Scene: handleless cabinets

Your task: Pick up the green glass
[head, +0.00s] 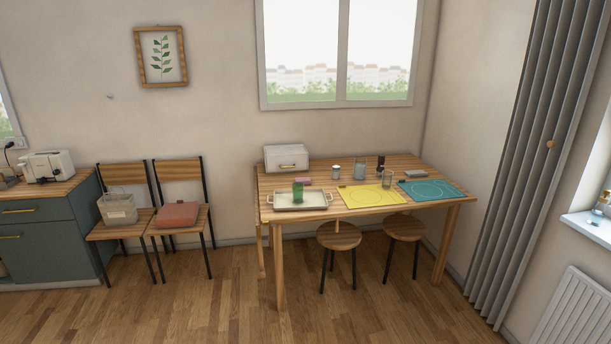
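The green glass (298,191) stands upright on a light tray (318,207) at the left front of the wooden table (333,182). It is small in the head view, and the tray's handles show at both ends. My gripper is not in view. No part of my arm shows near the table.
On the table are a white bread box (286,158), a yellow mat (372,195), a teal mat (429,189) and clear glasses (387,180). Two stools (338,236) stand under its front edge. Chairs (180,195) stand left. The wooden floor in front is clear.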

